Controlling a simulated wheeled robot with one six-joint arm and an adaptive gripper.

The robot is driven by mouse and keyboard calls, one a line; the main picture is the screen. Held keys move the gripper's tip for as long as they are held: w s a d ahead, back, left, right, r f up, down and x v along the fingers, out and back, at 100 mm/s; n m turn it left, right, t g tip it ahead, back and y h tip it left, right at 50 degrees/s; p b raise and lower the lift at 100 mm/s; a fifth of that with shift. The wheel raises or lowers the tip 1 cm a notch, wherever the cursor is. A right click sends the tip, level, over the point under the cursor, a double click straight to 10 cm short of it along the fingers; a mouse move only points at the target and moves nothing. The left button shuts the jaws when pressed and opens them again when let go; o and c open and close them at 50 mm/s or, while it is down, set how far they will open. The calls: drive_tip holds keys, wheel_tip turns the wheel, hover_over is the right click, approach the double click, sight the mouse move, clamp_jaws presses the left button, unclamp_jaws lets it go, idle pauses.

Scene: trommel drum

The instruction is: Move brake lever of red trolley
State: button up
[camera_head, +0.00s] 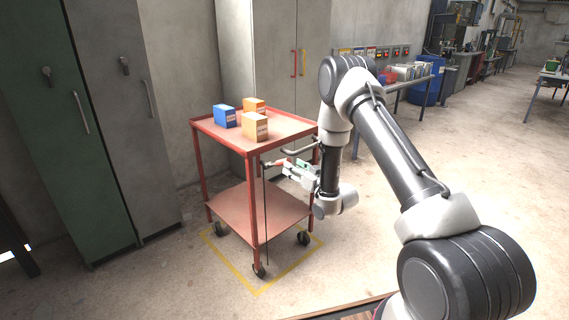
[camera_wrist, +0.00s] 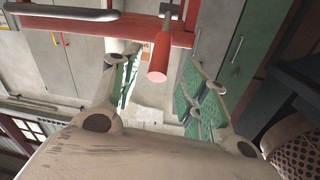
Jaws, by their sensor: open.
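The red trolley (camera_head: 285,123) stands left of centre in the head view, with a top tray, a lower shelf and dark castors. The brake lever (camera_wrist: 160,58) shows in the wrist view as a red cylindrical grip on a grey metal stem, beside a red trolley bar (camera_wrist: 60,25). My gripper (camera_head: 283,169) is at the trolley's near right side, just below the top tray. In the wrist view my gripper (camera_wrist: 160,76) is open, with green-padded fingers on either side of the red grip. No contact with the grip is visible. In the head view the lever is small and partly hidden.
A blue box (camera_head: 225,117) and two orange boxes (camera_head: 255,127) stand on the top tray. A thin dark rod (camera_head: 266,215) hangs along the trolley's near side. Cabinets (camera_head: 130,100) stand behind. Yellow floor lines (camera_head: 238,277) surround the castors. Floor to the right is clear.

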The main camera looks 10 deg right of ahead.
sight(278, 163)
drive_tip(key=x, duration=0.6)
drive_tip(key=shift+w+a, duration=0.1)
drive_tip(key=shift+w, duration=0.1)
clamp_jaws()
